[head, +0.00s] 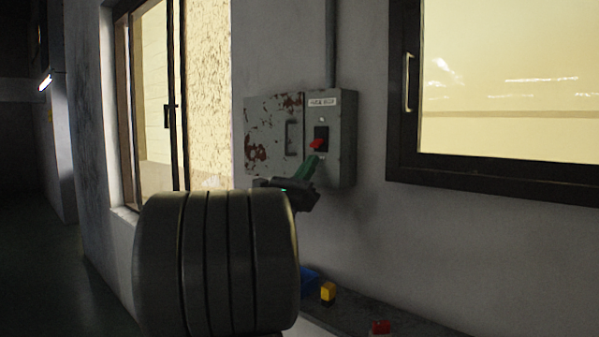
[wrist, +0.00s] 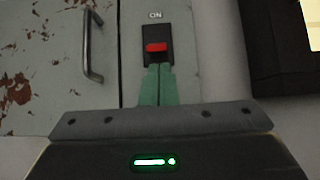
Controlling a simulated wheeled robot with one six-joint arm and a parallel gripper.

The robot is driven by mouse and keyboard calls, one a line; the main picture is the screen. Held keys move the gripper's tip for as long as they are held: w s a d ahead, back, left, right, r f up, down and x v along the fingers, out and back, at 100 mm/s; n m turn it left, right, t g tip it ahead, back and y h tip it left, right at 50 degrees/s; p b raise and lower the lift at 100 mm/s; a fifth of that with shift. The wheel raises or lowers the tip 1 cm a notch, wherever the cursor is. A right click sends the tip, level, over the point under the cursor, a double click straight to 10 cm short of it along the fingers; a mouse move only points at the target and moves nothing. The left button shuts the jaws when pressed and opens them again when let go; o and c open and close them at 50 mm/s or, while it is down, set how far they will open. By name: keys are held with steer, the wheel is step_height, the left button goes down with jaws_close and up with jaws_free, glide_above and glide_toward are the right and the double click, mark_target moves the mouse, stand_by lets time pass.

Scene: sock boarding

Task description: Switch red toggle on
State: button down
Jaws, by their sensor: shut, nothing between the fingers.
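The red toggle (head: 317,144) is on a black switch plate (head: 321,133) on the front of a grey, paint-chipped electrical box on the wall. In the wrist view the red toggle (wrist: 156,47) sits low on its black plate (wrist: 155,33), with a white "ON" label (wrist: 155,15) above it. My gripper (head: 313,160) has green fingers, shut together and empty. In the wrist view the fingertips (wrist: 158,67) are just below the toggle. Whether they touch it I cannot tell.
The box (head: 345,140) has a door handle (head: 292,137) left of the switch. A dark-framed window (head: 395,100) is to the right, another opening to the left. Below, a ledge (head: 350,313) holds a yellow block (head: 328,291), a red item (head: 380,327) and a blue item (head: 309,277).

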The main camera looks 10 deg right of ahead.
mark_target(315, 147)
steer(key=shift+x, duration=0.95)
steer(key=shift+s+a+r+g+y+p, duration=0.3)
steer(key=shift+r+g+y+p, duration=0.15)
steer(key=shift+g+y, duration=0.35)
steer(key=shift+s+a+r+g+y+p, duration=0.15)
steer(key=shift+r+g+y+p, duration=0.15)
steer(key=shift+y, duration=0.15)
steer(key=shift+s+a+r+g+y+p, duration=0.15)
steer(key=shift+r+g+y, duration=0.1)
steer(key=shift+y, duration=0.2)
steer(key=shift+a+r, duration=0.2)
steer(key=shift+r, duration=0.15)
steer(key=shift+s, duration=0.1)
